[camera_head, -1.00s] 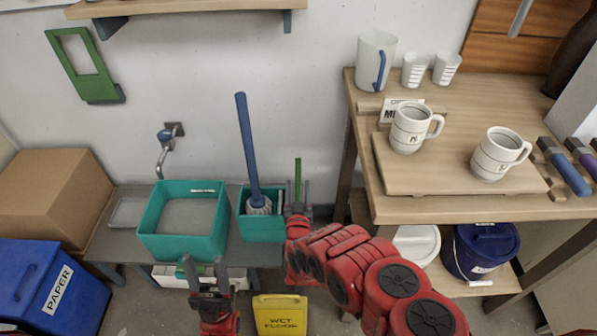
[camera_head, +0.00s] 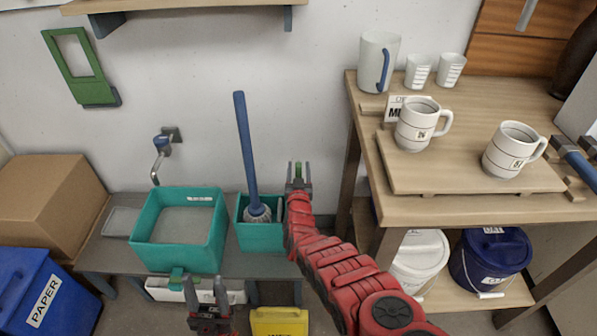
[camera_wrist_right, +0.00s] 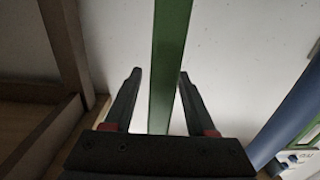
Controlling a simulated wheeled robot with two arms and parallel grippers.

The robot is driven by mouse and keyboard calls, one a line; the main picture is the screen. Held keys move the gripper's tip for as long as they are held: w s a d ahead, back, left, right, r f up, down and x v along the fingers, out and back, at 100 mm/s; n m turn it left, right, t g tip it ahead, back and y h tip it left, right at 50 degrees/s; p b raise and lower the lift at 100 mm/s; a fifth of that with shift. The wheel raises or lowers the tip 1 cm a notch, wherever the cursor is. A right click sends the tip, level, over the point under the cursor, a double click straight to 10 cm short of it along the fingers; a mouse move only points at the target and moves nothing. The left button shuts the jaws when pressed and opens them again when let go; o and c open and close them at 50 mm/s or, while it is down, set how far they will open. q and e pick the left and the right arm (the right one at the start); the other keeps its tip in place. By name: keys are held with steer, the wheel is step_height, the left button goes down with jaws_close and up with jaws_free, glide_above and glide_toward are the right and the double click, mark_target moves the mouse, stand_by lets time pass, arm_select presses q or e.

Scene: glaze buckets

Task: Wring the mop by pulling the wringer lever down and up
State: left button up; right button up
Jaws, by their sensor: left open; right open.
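The mop has a blue handle (camera_head: 245,145) and a grey head (camera_head: 258,214) standing in the teal wringer bucket (camera_head: 262,240), tilted slightly left. The green wringer lever (camera_wrist_right: 170,60) rises between the two fingers of my right gripper (camera_wrist_right: 157,95) in the right wrist view. The fingers are open, with a gap visible on each side of the lever. In the head view my right gripper hides most of the lever, right of the bucket. My left gripper (camera_head: 206,292) is open and empty, low in front of the teal basin.
A teal basin (camera_head: 146,247) stands left of the bucket on a low grey bench. A wooden table (camera_head: 470,205) with mugs is close on the right, with lidded buckets below. A yellow floor sign (camera_head: 280,322) stands in front.

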jaws_close()
stand_by(1.4)
